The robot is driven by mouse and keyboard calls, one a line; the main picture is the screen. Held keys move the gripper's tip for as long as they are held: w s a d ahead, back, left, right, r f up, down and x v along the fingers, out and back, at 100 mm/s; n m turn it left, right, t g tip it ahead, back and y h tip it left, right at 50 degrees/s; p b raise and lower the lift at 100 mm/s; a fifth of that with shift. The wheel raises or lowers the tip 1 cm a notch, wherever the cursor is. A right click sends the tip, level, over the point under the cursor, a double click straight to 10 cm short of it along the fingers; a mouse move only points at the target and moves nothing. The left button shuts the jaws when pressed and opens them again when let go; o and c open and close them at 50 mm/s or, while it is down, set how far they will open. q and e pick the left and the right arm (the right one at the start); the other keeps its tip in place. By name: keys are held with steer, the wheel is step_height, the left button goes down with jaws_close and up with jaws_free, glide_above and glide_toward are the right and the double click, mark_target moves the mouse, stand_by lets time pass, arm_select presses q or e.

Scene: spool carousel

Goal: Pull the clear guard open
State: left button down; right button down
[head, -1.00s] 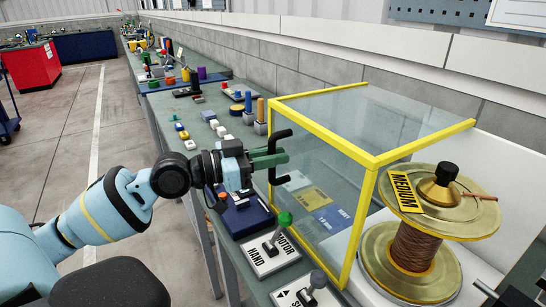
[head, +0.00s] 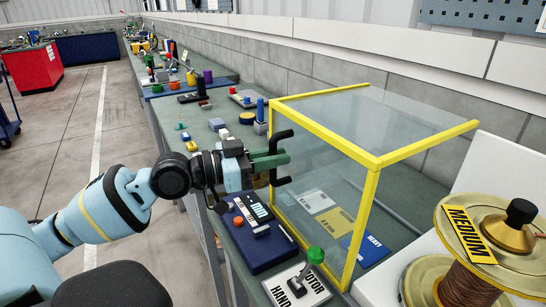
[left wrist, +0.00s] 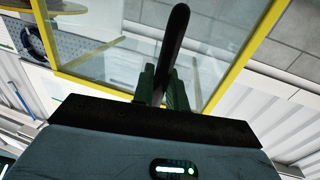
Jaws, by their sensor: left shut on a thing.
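The clear guard (head: 376,165) is a see-through box with yellow edges on the bench. Its black C-shaped handle (head: 284,133) is on the left side. My left gripper (head: 276,160), with green fingers, is shut on the handle. In the left wrist view the black handle (left wrist: 178,35) stands between the fingers (left wrist: 160,88), with the yellow guard frame (left wrist: 232,62) behind. The wire spool (head: 466,285), with a yellow MEDIUM label (head: 468,235), is at the right, apart from the guard in the picture. My right gripper is not seen.
A motor switch panel (head: 286,292) with a green-knobbed lever is in front of the guard. A dark blue device (head: 268,252) lies beside it. Several small items line the bench behind.

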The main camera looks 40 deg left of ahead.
arm_select(q)
steer(key=shift+a, duration=0.1)
stand_by(0.3)
steer(key=c, duration=1.5)
jaws_free()
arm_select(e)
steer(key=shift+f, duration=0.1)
arm_select(q)
steer(key=shift+s+a+f, duration=0.15)
steer(key=shift+s+a, duration=0.05)
steer(key=shift+s, duration=0.05)
steer(key=b+v, duration=0.2)
steer(key=v, duration=0.5)
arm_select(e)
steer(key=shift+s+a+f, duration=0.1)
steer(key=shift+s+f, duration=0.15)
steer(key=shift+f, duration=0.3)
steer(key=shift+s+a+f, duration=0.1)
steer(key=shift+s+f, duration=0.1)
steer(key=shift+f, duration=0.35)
